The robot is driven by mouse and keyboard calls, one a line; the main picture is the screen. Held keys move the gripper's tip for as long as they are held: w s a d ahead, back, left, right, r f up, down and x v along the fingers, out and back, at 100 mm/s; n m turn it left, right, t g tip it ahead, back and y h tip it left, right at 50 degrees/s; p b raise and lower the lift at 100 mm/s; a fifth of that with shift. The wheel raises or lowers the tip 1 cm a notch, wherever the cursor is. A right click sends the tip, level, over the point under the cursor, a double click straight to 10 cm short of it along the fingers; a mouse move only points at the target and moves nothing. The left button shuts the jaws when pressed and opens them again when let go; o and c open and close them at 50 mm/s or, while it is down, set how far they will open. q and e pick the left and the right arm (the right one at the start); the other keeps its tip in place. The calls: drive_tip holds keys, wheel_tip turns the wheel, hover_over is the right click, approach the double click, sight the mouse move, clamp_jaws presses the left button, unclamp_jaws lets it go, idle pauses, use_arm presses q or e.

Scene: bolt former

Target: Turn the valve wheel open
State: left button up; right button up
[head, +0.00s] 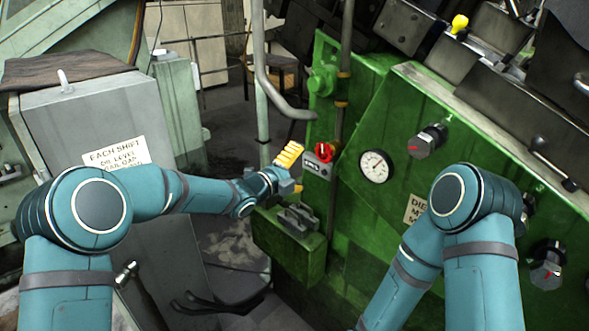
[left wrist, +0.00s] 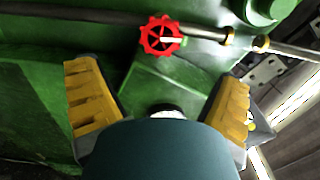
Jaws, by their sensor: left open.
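The red valve wheel (head: 323,150) sits on a thin pipe at the front of the green machine. In the left wrist view the spoked valve wheel (left wrist: 160,36) shows whole, with a white mark across it. My left gripper (head: 291,160) is just left of the wheel in the head view. In the left wrist view my left gripper (left wrist: 158,75) has its yellow fingers spread wide with nothing between them, and the wheel lies beyond the fingertips, apart from them. My right arm comes in at lower right, and its gripper is out of the picture.
A pressure gauge (head: 375,166) and a black knob (head: 427,141) are on the green machine (head: 350,225) right of the wheel. A grey pipe (head: 262,80) runs down behind my left gripper. A grey cabinet (head: 95,115) stands at left.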

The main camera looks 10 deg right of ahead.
use_arm(q)
drive_tip(key=shift+v, duration=0.8)
